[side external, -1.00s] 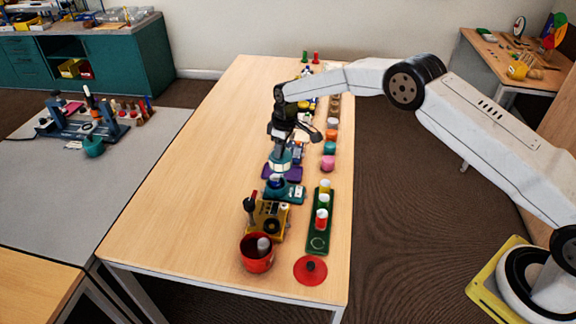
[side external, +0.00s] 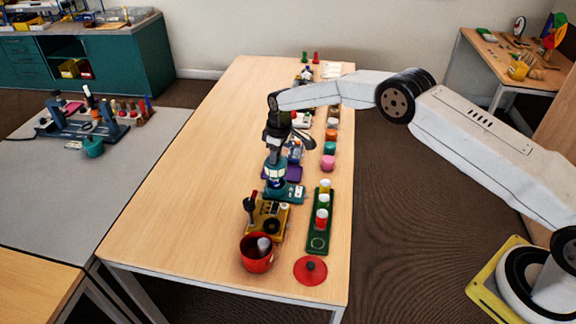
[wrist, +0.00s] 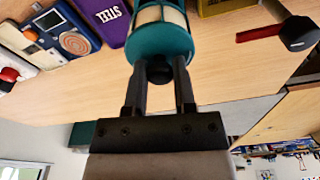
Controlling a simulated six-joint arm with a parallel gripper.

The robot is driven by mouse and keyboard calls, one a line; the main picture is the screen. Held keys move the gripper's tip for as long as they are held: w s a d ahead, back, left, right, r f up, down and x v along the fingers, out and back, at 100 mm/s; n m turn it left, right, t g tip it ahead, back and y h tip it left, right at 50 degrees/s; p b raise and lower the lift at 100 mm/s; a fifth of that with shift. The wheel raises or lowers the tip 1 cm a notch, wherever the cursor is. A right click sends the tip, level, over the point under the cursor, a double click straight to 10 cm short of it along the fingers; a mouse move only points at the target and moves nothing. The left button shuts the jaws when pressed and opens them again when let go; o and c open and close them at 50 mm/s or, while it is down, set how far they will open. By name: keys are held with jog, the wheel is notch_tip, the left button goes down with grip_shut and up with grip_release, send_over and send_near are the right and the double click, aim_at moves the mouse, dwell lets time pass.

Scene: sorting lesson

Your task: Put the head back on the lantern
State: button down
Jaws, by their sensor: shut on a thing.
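My gripper (side external: 273,153) is shut on the dark knob on top of the lantern head (side external: 275,171), a teal piece with pale cream panels. In the wrist view, the fingers (wrist: 159,68) pinch the knob and the teal head (wrist: 161,42) extends away from them. The head looks upright in the side view. The lantern base (side external: 292,194), a teal-green block, is directly below the head. The gap between them is too small to tell whether they touch. The base does not show in the wrist view, where the head blocks the area beyond it.
A yellow box with a lever (side external: 268,222) stands just in front of the base. A red pot (side external: 257,256) and red lid (side external: 310,270) are nearer. A purple box (side external: 296,174) is close behind. The table's left side is clear.

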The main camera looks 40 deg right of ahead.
aim_at(276, 165)
jog(key=shift+f, duration=2.1)
jog(key=shift+f, duration=0.2)
dwell(0.9)
grip_release()
dwell(0.4)
jog(key=shift+r, duration=0.1)
jog(key=shift+r, duration=3.4)
grip_shut()
